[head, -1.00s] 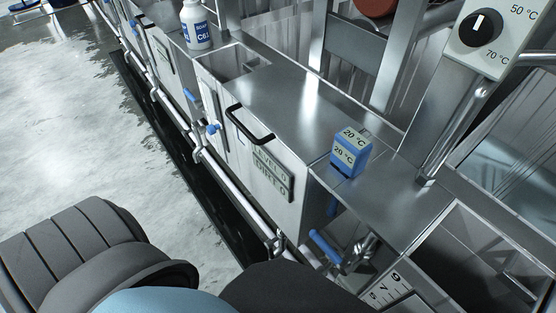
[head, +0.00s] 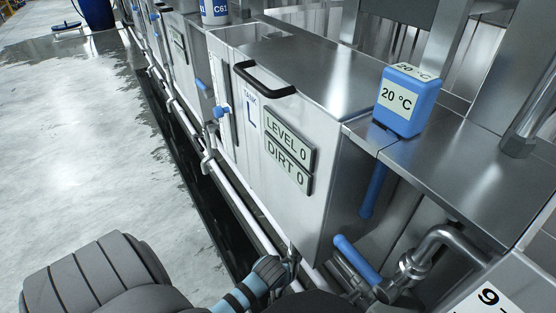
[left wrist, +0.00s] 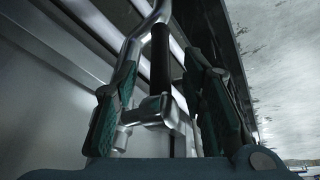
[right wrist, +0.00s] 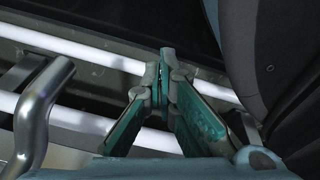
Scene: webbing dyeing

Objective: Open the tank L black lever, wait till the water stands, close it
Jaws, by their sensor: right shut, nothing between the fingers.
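Tank L (head: 285,190) is a steel box in the head view, with a display (head: 288,150) reading LEVEL 0 and DIRT 0. In the left wrist view, a black lever (left wrist: 160,62) stands on a steel valve (left wrist: 155,108). My left gripper (left wrist: 161,50) is open, its green-padded fingers on either side of the lever; contact cannot be told. My right gripper (right wrist: 165,62) is shut and empty, in front of pale pipes and a dark channel. A gripper also shows low in the head view by the tank's lower edge; which one is unclear.
A blue 20 °C block (head: 408,103) sits on the steel top. A black handle (head: 265,88) is on the tank's front edge. Blue-handled valves (head: 357,258) and a curved pipe (head: 440,240) lie at right. Wet floor (head: 75,140) is open at left.

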